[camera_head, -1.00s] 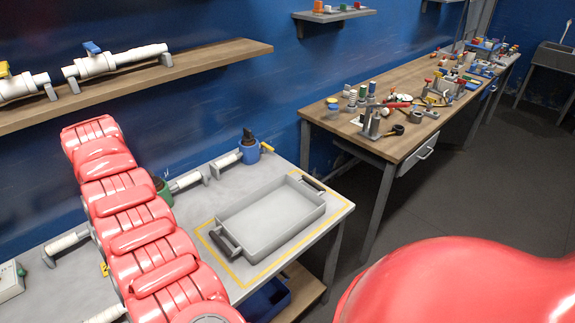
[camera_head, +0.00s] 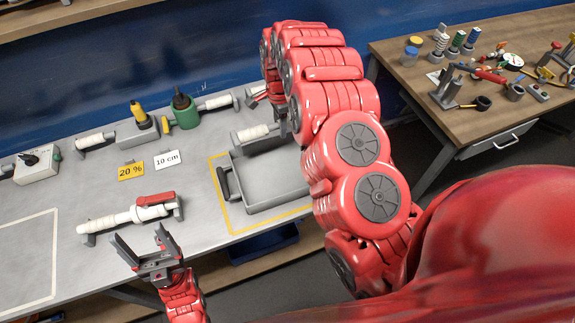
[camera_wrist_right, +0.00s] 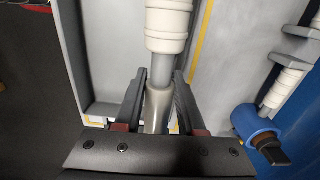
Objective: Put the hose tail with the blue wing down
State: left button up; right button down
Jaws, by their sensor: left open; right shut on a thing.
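My right gripper (camera_head: 281,118) is shut on a fitting with a white ribbed end (camera_head: 256,132) over the far edge of the grey tray (camera_head: 226,185). In the right wrist view, the jaws (camera_wrist_right: 160,90) close on the fitting's smooth grey part, and its cream ribbed end (camera_wrist_right: 168,25) points away. No blue wing shows on it; that part is hidden. I cannot tell whether the fitting touches the tray. My left gripper (camera_head: 140,238) is open and empty, in front of a white valve pipe with a red handle (camera_head: 155,198).
A blue valve with a black knob (camera_wrist_right: 265,130) stands beside the tray. A green valve (camera_head: 185,112) and a yellow-handled valve (camera_head: 139,115) stand at the bench's back. Signs reading 20 % (camera_head: 131,171) and 10 cm (camera_head: 167,159) lie before them. The second table (camera_head: 430,95) is crowded.

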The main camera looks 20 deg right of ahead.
jog(key=f, duration=0.6)
jog(key=shift+d, duration=0.3)
jog(key=shift+s+f+p, duration=0.15)
jog(key=shift+f+p, duration=0.15)
jog(key=shift+f, duration=0.2)
notch_tip(320, 180, down, 2)
jog(key=shift+f+p, duration=0.25)
jog(key=shift+p, duration=0.25)
jog(key=shift+f, duration=0.45)
